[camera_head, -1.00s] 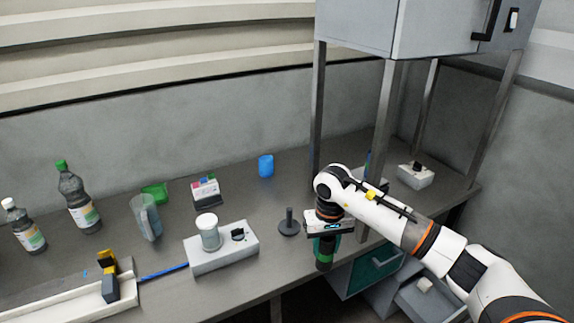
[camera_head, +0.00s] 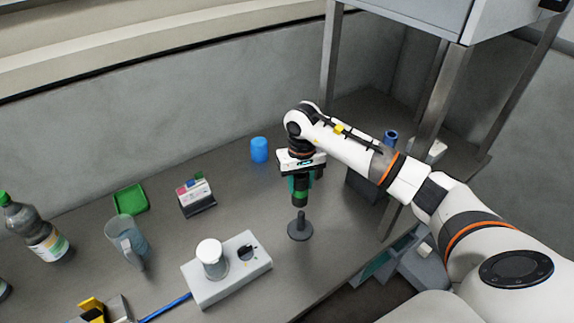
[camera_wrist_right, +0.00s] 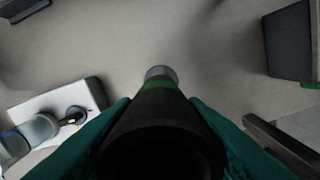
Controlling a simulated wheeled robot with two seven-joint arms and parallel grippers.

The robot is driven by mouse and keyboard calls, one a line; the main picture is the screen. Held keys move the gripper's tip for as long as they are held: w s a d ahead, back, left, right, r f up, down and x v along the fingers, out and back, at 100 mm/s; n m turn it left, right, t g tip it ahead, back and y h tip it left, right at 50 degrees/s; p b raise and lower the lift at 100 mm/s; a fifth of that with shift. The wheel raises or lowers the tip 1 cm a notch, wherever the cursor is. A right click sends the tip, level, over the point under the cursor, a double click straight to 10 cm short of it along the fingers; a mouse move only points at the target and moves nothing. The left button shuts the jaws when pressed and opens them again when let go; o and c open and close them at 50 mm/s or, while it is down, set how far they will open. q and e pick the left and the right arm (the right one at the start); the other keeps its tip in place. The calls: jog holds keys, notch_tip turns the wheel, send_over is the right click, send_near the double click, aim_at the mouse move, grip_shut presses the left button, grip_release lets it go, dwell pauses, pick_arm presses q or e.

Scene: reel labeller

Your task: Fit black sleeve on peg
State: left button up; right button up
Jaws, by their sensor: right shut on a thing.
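My right gripper (camera_head: 300,184) has teal fingers and is shut on a black sleeve with a green band (camera_head: 300,198), held upright. The sleeve also shows large in the right wrist view (camera_wrist_right: 160,125), between the teal fingers. The dark peg (camera_head: 300,226) stands upright on its round base on the bench. In the head view the sleeve's lower end appears just above the peg's top; whether they touch or line up in depth I cannot tell. In the wrist view a grey round part shows past the sleeve's far end, perhaps the peg's base. My left gripper is not in view.
A grey block (camera_head: 243,281) with a white-lidded jar (camera_head: 211,258) stands left of the peg. A blue cup (camera_head: 259,149), a small coloured-top box (camera_head: 196,195), a green tray (camera_head: 131,199) and a clear jug (camera_head: 128,240) stand farther off. A shelf post (camera_head: 436,115) rises at the right.

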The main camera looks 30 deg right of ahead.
aim_at(301, 212)
jog(key=shift+s+f+b, duration=0.25)
jog(key=shift+s+b, duration=0.1)
jog(key=shift+s, duration=0.7)
jog(key=shift+w+f+b, duration=0.2)
jog(key=shift+w+f, duration=0.1)
jog(key=shift+f, duration=0.4)
jog(key=shift+w+f+b, duration=0.2)
jog(key=shift+w+f, duration=0.05)
jog(key=shift+f, duration=0.4)
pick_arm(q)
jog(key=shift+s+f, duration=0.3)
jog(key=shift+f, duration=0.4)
pick_arm(e)
jog(key=shift+s, duration=0.2)
jog(key=shift+f, duration=0.1)
